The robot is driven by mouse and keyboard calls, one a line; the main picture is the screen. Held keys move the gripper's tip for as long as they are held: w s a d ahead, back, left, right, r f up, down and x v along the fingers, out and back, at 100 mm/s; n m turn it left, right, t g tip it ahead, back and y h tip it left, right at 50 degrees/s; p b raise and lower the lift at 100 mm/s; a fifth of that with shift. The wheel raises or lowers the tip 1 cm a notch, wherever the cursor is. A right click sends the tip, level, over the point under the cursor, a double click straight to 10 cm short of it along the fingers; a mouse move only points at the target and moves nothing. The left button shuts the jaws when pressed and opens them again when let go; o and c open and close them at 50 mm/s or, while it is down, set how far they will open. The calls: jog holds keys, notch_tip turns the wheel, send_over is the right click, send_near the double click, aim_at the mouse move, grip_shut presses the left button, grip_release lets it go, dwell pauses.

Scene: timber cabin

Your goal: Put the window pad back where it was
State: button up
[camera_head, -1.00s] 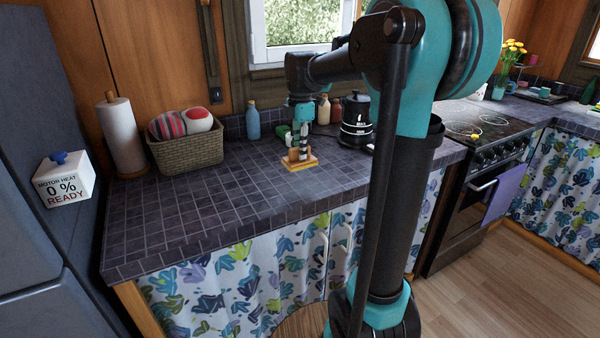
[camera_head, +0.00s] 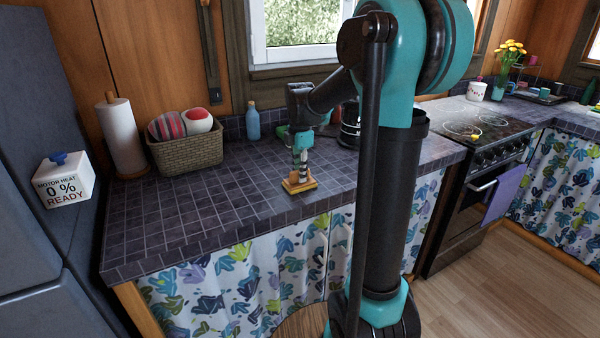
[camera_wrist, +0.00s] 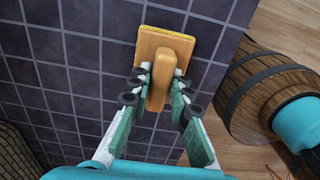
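The window pad (camera_head: 299,186) is a wooden block with a raised handle and a yellow underside. It is at the counter's front part in the head view. The wrist view shows the pad (camera_wrist: 163,45) from above, its handle between my fingers. My gripper (camera_head: 300,168) points down and is closed on the handle; its fingertips (camera_wrist: 158,92) lie along both sides. I cannot tell whether the pad touches the tiles or hangs just above them.
The dark tiled counter (camera_head: 220,205) is bare to the left. A wicker basket (camera_head: 188,154), paper roll (camera_head: 121,139) and blue bottle (camera_head: 253,122) stand behind. A dark canister (camera_head: 349,125) is partly hidden by my arm. The window (camera_head: 300,30) is above; a wooden barrel (camera_wrist: 262,92) is beyond the edge.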

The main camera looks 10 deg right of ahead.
jog(key=o, duration=0.4)
notch_tip(320, 180, up, 12)
jog(key=shift+r, duration=0.1)
dwell(0.5)
